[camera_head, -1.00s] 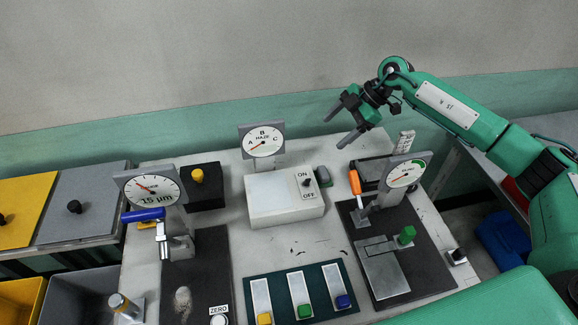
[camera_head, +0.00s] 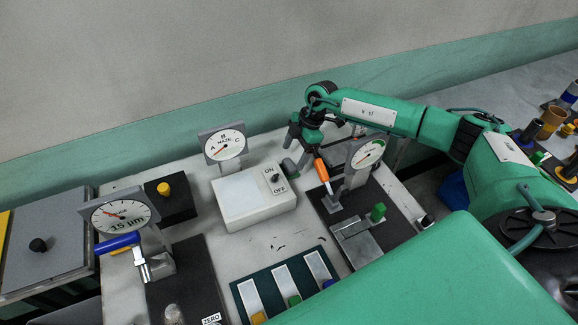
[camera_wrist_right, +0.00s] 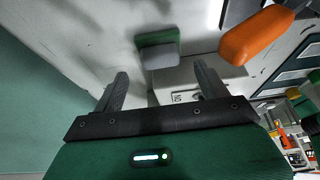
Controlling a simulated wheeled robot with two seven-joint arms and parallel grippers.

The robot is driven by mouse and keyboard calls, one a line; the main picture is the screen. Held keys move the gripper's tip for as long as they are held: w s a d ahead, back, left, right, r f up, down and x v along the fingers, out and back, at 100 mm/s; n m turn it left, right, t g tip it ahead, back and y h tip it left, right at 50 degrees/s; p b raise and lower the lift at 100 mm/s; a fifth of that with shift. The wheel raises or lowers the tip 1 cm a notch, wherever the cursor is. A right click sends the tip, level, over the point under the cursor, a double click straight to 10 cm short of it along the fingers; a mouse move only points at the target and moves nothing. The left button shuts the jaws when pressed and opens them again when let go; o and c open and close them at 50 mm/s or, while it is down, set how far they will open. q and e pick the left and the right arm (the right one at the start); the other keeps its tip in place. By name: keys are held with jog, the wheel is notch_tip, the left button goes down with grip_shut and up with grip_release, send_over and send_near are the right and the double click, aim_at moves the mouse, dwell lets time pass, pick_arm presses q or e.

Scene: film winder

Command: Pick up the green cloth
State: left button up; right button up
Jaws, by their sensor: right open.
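A small pad with a green part and a grey part (camera_wrist_right: 157,42) lies on the pale bench in the right wrist view, ahead of the fingers; its green part looks like the cloth. In the head view the right gripper (camera_head: 298,153) points down, close above the pad. My left gripper is out of view.
The white ON/OFF box (camera_head: 250,203) stands left of the pad. An orange-handled tool (camera_head: 321,169) is close to the right of my gripper, with a dial gauge (camera_head: 367,153) behind it. A HAZE dial (camera_head: 225,145) stands at the back.

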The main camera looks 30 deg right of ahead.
aim_at(289, 163)
jog(key=x, duration=0.2)
jog(key=shift+a+f+p, duration=0.1)
jog(key=shift+f+p, duration=0.15)
jog(key=shift+p, duration=0.15)
jog(key=shift+a+f, duration=0.2)
jog(key=shift+f, duration=0.35)
jog(key=c, duration=1)
jog(key=shift+c, duration=0.2)
jog(key=shift+r, duration=0.15)
notch_tip(289, 163, up, 20)
jog(key=b, duration=0.4)
